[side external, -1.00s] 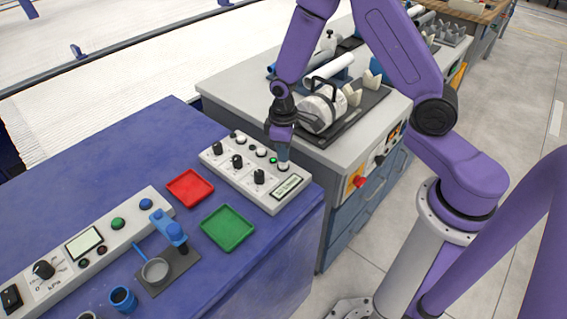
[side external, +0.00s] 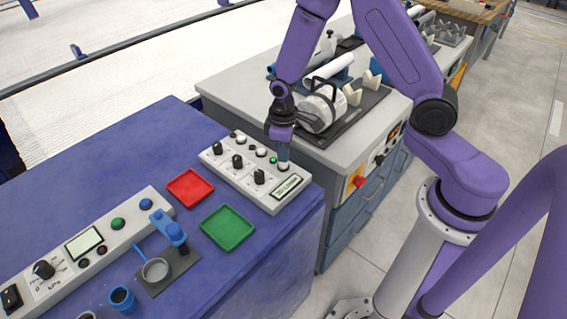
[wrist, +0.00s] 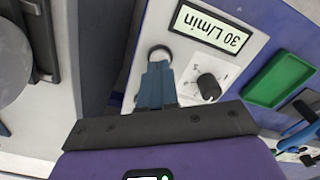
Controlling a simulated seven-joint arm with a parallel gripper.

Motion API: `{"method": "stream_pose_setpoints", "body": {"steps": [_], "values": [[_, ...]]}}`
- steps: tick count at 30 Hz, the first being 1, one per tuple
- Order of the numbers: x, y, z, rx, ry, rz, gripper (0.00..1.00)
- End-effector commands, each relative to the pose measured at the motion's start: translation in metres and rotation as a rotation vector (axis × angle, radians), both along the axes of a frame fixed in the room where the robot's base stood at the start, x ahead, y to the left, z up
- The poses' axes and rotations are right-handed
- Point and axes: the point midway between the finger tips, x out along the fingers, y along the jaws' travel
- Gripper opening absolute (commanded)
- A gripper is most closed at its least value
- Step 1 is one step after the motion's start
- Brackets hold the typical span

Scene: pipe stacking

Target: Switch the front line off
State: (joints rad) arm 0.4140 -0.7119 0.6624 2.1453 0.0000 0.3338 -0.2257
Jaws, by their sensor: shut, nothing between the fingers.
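The grey flow control panel (side external: 222,163) lies on the blue bench, with a row of black knobs, white round buttons and a display. My gripper (side external: 283,158) points down, shut and empty, at the button on the panel's end near the display. In the wrist view the fingertips (wrist: 158,72) are right at the edge of that white button (wrist: 160,52); I cannot tell whether they press it. The knob beside it (wrist: 209,87) stands clear. The display (wrist: 212,30) reads 30 L/min, upside down. A small green light (side external: 273,160) glows beside the fingers.
A red tray (side external: 189,188) and a green tray (side external: 228,227) lie in front of the panel. A second panel (side external: 95,240) and a blue stand (side external: 172,230) are at the lower left. A grey cabinet with a white cylinder (side external: 322,108) stands close behind my gripper.

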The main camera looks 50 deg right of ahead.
Motion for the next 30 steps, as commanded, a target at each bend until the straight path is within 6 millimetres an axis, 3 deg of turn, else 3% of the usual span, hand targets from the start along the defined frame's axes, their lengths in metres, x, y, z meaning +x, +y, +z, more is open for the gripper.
{"method": "stream_pose_setpoints", "body": {"steps": [30], "values": [[0.0003, 0.0002, -0.0098, 0.0, 0.0, 0.0, 0.0]]}}
